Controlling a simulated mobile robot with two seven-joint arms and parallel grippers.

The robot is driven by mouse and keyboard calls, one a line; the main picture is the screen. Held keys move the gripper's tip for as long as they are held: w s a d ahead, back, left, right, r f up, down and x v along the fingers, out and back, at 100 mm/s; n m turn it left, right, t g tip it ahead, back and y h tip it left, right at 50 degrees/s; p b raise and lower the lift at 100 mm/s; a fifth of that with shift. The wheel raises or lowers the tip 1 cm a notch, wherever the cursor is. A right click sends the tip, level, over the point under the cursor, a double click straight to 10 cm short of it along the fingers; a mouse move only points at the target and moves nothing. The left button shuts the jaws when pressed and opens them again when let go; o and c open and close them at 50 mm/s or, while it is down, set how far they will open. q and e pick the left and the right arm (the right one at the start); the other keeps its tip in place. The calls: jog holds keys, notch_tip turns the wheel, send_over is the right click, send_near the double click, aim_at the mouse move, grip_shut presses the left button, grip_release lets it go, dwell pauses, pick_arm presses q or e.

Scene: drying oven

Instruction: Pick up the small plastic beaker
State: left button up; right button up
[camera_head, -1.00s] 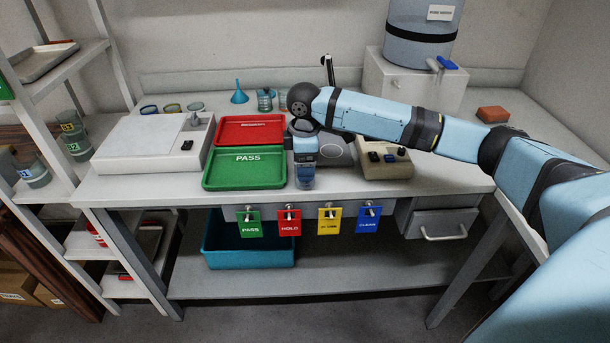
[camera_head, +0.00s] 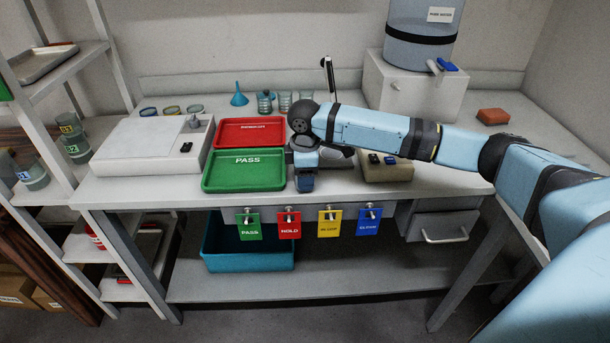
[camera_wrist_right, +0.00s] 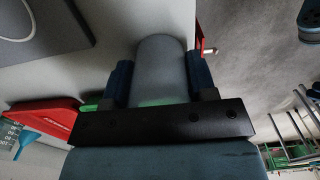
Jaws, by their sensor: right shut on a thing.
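The small plastic beaker (camera_wrist_right: 162,68) is a translucent grey cup between the two dark blue fingers of my right gripper (camera_wrist_right: 160,85) in the right wrist view. The fingers are shut on its sides. In the head view my right gripper (camera_head: 305,182) is at the front edge of the bench, just right of the green PASS tray (camera_head: 246,185). There the arm and gripper hide the beaker, and I cannot tell how far it is off the bench. My left gripper is not in view.
A red tray (camera_head: 250,133) lies behind the green one. A beige device (camera_head: 386,168) stands right of the gripper. Several glass vessels (camera_head: 284,102) and a blue funnel (camera_head: 239,95) stand at the back. Coloured tags (camera_head: 289,226) hang below the front edge. The right bench is mostly clear.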

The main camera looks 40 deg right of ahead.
notch_tip(320, 180, up, 19)
jog(key=p, duration=0.3)
jog(key=a+f+m, duration=1.1)
jog(key=a, duration=0.1)
pick_arm(q)
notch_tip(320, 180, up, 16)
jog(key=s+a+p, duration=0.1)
jog(key=p, duration=1.7)
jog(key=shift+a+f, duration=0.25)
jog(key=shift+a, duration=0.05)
pick_arm(e)
jog(key=s+r, duration=1.1)
jog(key=r, duration=0.3)
jog(key=shift+a+m, duration=0.15)
jog(key=shift+m, duration=0.25)
